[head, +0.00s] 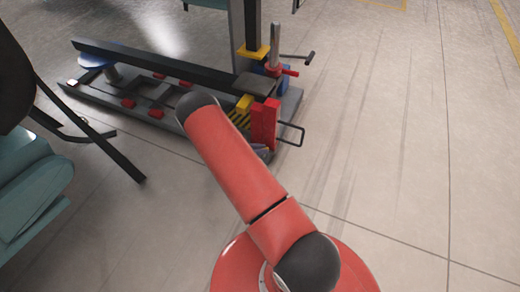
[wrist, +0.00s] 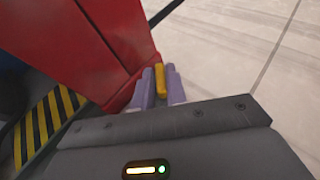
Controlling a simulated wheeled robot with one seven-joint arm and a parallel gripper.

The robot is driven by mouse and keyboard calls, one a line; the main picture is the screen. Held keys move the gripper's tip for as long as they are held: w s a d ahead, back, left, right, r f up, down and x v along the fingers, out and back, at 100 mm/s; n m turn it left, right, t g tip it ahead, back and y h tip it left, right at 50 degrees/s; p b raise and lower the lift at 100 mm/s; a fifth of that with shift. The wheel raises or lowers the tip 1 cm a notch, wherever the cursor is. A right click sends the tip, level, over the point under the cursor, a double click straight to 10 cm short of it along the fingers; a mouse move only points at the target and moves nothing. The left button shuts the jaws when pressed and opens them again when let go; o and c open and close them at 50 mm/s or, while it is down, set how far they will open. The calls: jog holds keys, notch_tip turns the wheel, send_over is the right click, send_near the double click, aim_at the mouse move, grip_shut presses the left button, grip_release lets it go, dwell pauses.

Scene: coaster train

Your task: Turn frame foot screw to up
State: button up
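A narrow yellow piece (wrist: 160,80) stands between the two purple fingers of my gripper (wrist: 159,88) in the wrist view. It fills the gap, and the fingers look closed on it from both sides. It may be a part of the foot screw, but its shape is mostly hidden. In the head view my gripper is mostly hidden behind my red arm, low beside the red upright block (head: 264,124) of the frame. The same red block (wrist: 85,45) fills the upper left of the wrist view, close to the fingers.
The dark frame (head: 170,68) with red pads lies on the floor at the back left. A black-and-yellow striped part (wrist: 40,125) is left of my gripper. A black loop handle (head: 292,134) sticks out right of the red block. The floor at right is clear.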

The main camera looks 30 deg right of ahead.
grip_shut()
jog(key=shift+n+t, duration=0.3)
jog(key=n+t, duration=0.1)
jog(key=n+t+p, duration=0.1)
jog(key=t, duration=0.1)
jog(key=shift+s+r+n, duration=0.1)
jog(key=shift+s+n, duration=0.15)
jog(key=shift+n, duration=0.05)
jog(key=shift+s+d+n+t+y+p, duration=0.1)
jog(key=shift+s+n+t+y+p, duration=0.1)
jog(key=shift+n+t+y+p, duration=0.75)
jog(key=shift+s+d+n+t+y+p, duration=0.15)
jog(key=shift+n+t+y+p, duration=0.2)
jog(key=shift+n+t+p, duration=1.15)
jog(key=shift+a+n+t, duration=0.1)
jog(key=shift+n+t, duration=0.35)
jog(key=shift+t, duration=0.3)
jog(key=shift+o, duration=1)
grip_release()
